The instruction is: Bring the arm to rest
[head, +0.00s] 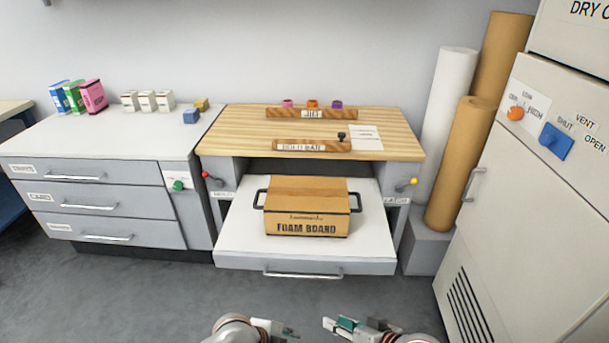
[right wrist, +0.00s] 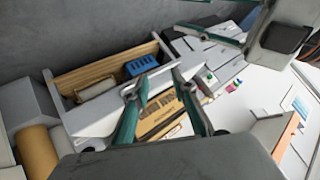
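My right gripper (head: 335,324) is low in the head view, in front of the pulled-out shelf. In the right wrist view its two teal fingers (right wrist: 160,80) stand apart with nothing held between them. My left gripper (head: 287,331) is at the bottom edge of the head view, a short way left of the right one. It also shows at the top right of the right wrist view (right wrist: 190,14), its fingers apart and empty. Both grippers are clear of the furniture. Most of both arms is out of view.
A foam board box (head: 306,208) with black handles sits on the pulled-out white shelf (head: 240,228) under the wooden bench top (head: 230,128). A drawer cabinet (head: 90,203) stands left, paper rolls (head: 446,100) and a tall cabinet (head: 530,190) right. The floor (head: 130,290) in front is open.

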